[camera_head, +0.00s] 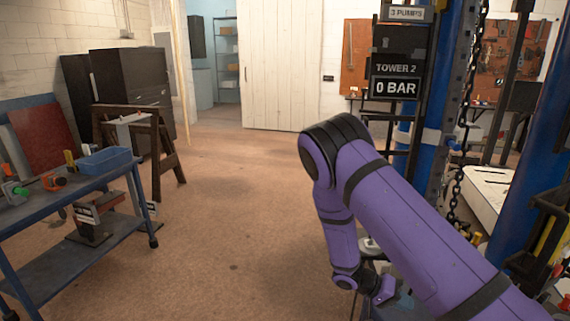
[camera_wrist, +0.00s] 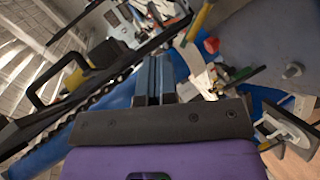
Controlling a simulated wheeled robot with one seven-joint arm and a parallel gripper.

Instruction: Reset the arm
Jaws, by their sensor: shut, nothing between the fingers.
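My gripper (camera_wrist: 155,72) shows in the wrist view as two blue-grey fingers pressed together, with nothing between them. My purple arm (camera_head: 395,205) fills the right middle of the head view. It rises to a dark elbow, then bends down to the wrist near the lower middle. My fingers cannot be made out clearly in the head view. In the wrist view, yellow and black tools and a dark chain lie beyond the fingers.
A blue workbench (camera_head: 60,195) with a blue bin (camera_head: 105,160) stands at left. A wooden trestle (camera_head: 150,150) is behind it. Blue posts with a "TOWER 2, 0 BAR" sign (camera_head: 395,77) and a hanging chain (camera_head: 466,130) stand close to my arm at right. The middle floor is clear.

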